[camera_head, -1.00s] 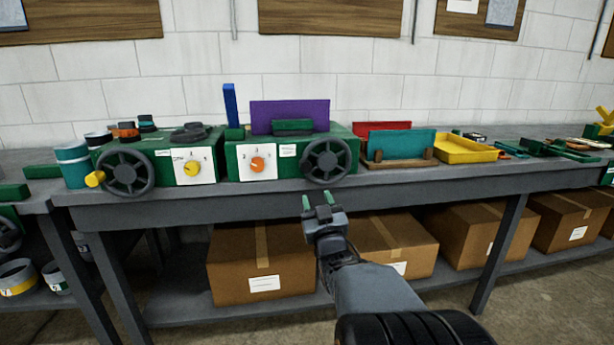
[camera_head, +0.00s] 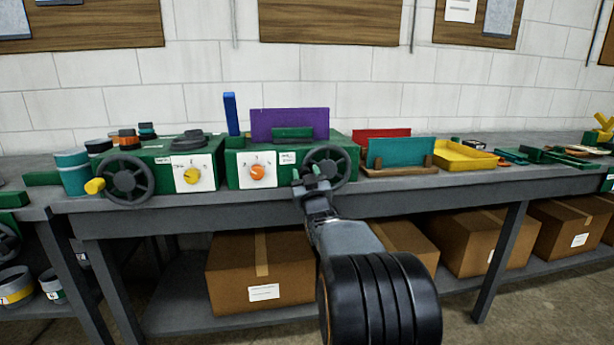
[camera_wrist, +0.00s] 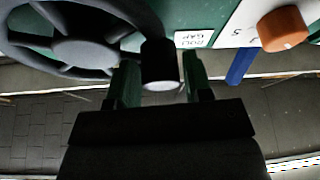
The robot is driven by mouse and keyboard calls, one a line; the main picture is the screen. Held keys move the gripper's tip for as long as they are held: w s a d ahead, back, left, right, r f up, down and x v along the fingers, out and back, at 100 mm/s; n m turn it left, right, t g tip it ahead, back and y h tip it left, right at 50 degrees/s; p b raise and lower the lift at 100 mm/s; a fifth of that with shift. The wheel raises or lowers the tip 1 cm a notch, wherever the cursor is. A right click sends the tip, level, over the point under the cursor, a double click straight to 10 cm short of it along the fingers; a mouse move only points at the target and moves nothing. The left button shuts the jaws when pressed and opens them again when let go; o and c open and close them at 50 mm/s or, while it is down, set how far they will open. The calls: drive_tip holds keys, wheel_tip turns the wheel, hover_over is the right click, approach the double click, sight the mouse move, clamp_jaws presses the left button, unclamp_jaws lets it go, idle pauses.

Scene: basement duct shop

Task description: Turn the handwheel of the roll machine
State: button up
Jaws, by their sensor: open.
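The handwheel (camera_head: 338,158) is a dark spoked wheel on the right front of a green machine (camera_head: 235,168) with an orange dial. In the wrist view the handwheel (camera_wrist: 85,50) fills the upper left, and its dark cylindrical crank handle (camera_wrist: 160,64) stands out from the rim. My gripper (camera_head: 310,172) is at the wheel's lower left and partly hides it. In the wrist view my gripper (camera_wrist: 160,82) is open, with the handle between its two green fingers. I see no clear grip on it.
The orange dial (camera_head: 257,172) and a "roll gap" label (camera_wrist: 194,39) are left of the wheel in the head view. Another green machine (camera_head: 160,158) with its own wheel stands further left. A wooden rack (camera_head: 398,171) and yellow tray (camera_head: 464,155) stand right. Boxes (camera_head: 262,288) sit below.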

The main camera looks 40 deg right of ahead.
clamp_jaws()
idle(0.4)
drive_tip(key=shift+d, duration=0.1)
